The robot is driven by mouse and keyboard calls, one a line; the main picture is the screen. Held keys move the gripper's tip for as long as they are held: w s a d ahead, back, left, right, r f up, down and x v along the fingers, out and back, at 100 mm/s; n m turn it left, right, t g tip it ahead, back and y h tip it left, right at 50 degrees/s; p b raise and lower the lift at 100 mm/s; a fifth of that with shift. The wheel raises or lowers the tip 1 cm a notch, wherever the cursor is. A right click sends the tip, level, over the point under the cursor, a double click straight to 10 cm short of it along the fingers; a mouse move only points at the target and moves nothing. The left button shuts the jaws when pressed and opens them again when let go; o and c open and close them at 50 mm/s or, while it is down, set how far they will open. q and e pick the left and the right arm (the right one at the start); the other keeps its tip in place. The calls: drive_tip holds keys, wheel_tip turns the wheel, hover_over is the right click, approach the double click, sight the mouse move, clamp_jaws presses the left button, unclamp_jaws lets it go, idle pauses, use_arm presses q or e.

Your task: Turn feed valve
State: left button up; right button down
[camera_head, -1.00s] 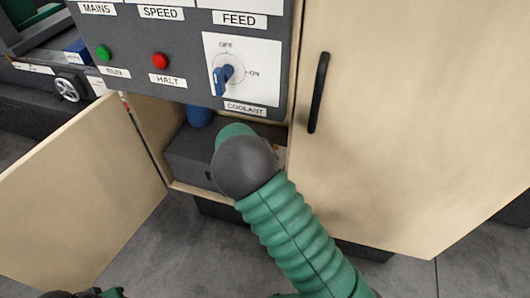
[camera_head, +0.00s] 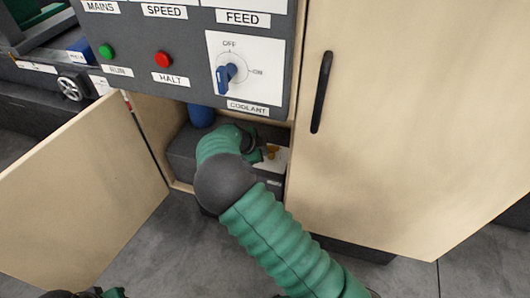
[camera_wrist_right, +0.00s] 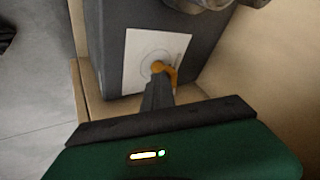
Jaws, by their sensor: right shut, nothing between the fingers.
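An orange valve handle (camera_head: 271,151) sits on a white plate inside the open compartment under the control panel. In the right wrist view the orange handle (camera_wrist_right: 171,76) has a round hub and a bent lever on its right. My right gripper (camera_head: 257,155) reaches into the compartment, its hand partly hidden by my own forearm. In the right wrist view its dark fingers (camera_wrist_right: 158,82) are shut and empty, with their tips right at the hub; I cannot tell whether they touch. Only a sliver of my left arm shows at the bottom left of the head view.
The panel (camera_head: 195,88) above carries a blue coolant switch (camera_head: 227,76), a green button (camera_head: 106,50) and a red button (camera_head: 163,59). An open door (camera_head: 80,195) stands at left. A closed door (camera_head: 410,130) with a black handle (camera_head: 321,92) flanks the opening at right.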

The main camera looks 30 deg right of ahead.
drive_tip(key=w+m+g, duration=0.1)
drive_tip(key=m, duration=0.1)
drive_tip(key=shift+a+m, duration=0.1)
drive_tip(key=shift+m, duration=0.2)
drive_tip(key=shift+w, duration=0.25)
idle(0.3)
